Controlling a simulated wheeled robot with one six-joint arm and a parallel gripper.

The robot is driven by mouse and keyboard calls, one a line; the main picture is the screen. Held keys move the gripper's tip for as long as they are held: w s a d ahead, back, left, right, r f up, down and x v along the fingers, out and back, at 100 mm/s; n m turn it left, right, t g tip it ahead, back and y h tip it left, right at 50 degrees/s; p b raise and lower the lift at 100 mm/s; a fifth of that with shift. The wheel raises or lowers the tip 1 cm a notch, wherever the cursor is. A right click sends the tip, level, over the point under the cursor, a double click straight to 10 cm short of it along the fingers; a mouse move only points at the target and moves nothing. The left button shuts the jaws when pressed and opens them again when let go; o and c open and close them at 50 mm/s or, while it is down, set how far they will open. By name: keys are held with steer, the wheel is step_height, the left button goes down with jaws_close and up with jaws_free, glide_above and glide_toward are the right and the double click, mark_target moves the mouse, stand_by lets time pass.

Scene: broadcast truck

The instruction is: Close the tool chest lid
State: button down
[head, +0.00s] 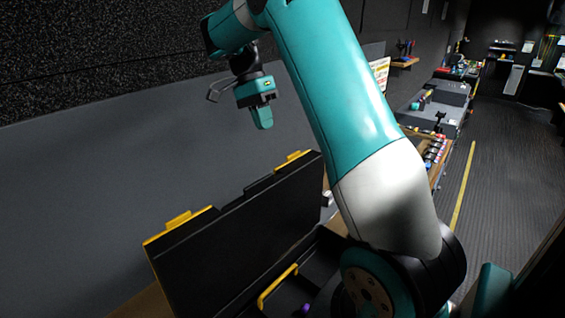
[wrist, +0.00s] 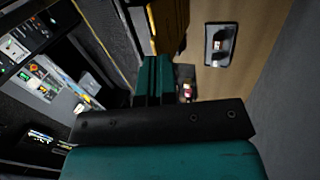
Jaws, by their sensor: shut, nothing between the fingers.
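The tool chest lid (head: 240,245) is a black panel with yellow latches along its top edge. It stands open, roughly upright, at the lower middle of the head view. Part of the dark chest interior (head: 315,262) with a yellow handle (head: 277,286) shows in front of it; my arm hides the right side. My gripper (head: 263,122) is shut and empty, pointing down above and behind the lid, apart from it. In the wrist view the shut gripper fingers (wrist: 160,80) show at the middle, and a dark edge with a yellow strip beyond them may be the lid.
A grey wall (head: 90,190) runs close behind the lid and my gripper. A counter with several small items (head: 437,150) extends to the back right. The dark floor with a yellow line (head: 463,185) is clear on the right. A small black tray (wrist: 221,45) lies on the wooden surface.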

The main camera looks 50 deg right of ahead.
mark_target(288, 169)
steer(key=s+f+b, duration=0.2)
steer(key=s+f, duration=0.1)
steer(key=s+f+b, duration=0.3)
steer(key=f, duration=0.1)
steer(key=shift+s+a+f+b, duration=0.1)
steer(key=shift+s+f+b, duration=0.05)
steer(key=shift+b, duration=0.2)
steer(key=shift+s+f, duration=0.1)
steer(key=shift+s, duration=0.35)
steer(key=shift+f+b, duration=0.15)
steer(key=shift+b, duration=0.15)
